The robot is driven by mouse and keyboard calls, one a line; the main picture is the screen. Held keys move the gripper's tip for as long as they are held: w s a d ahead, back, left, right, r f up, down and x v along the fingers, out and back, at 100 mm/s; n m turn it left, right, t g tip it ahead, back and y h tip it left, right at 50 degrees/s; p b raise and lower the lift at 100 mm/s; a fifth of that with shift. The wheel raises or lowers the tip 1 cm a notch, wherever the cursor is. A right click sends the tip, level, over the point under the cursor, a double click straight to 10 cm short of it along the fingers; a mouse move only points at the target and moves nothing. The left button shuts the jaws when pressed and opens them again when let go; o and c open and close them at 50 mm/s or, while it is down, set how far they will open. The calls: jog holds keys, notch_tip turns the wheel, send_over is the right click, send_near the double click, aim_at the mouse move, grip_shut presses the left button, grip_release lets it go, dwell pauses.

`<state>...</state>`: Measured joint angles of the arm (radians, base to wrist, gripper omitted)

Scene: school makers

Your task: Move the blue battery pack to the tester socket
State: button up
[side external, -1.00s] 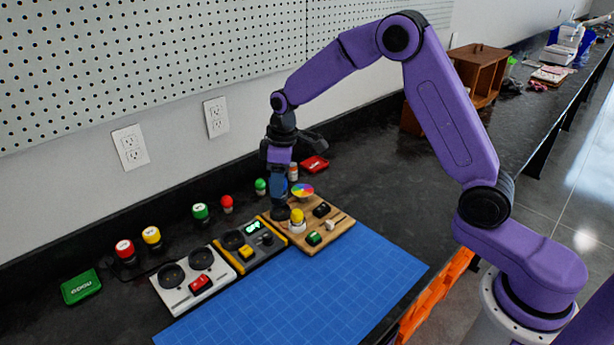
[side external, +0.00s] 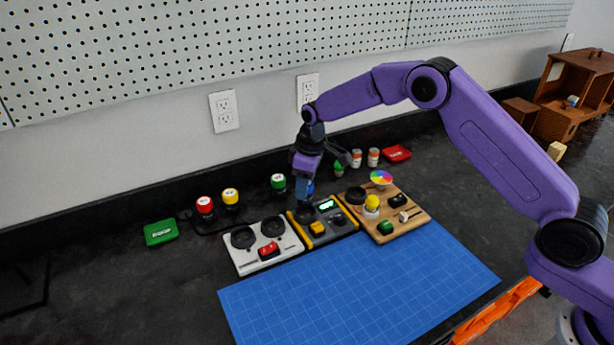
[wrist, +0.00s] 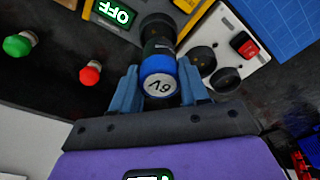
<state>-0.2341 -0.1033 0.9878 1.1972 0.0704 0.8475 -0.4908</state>
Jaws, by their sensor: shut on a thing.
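My gripper (side external: 306,183) is shut on the blue battery pack (wrist: 160,78), an upright cylinder with a blue top and a white "6V" label. Both fingers flank it in the wrist view. In the side view the pack hangs over the tester (side external: 346,225), a grey box with yellow edges. The tester socket (wrist: 156,27) is a dark round cup at the pack's far end in the wrist view. The pack partly covers it, and I cannot tell whether the pack is inside it. The tester's green display (wrist: 122,14) reads "OFF".
A white unit (side external: 254,260) with two dark cups and a red switch stands left of the tester. A wooden board (side external: 412,219) with knobs stands to its right. Red (side external: 205,206), yellow (side external: 230,197) and green (side external: 278,182) topped packs stand behind. The blue mat (side external: 350,290) in front is clear.

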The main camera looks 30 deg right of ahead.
aim_at(310, 184)
jog(key=shift+f, duration=1.65)
jog(key=shift+f, duration=0.6)
dwell(0.3)
jog(key=o, duration=0.9)
jog(key=shift+s+d+r, duration=0.15)
jog(key=shift+r, duration=1.55)
jog(key=shift+s+d+r, duration=0.15)
jog(key=shift+r, duration=1.6)
jog(key=shift+s+d+r, duration=0.15)
jog(key=shift+r, duration=1.9)
jog(key=shift+s, duration=0.1)
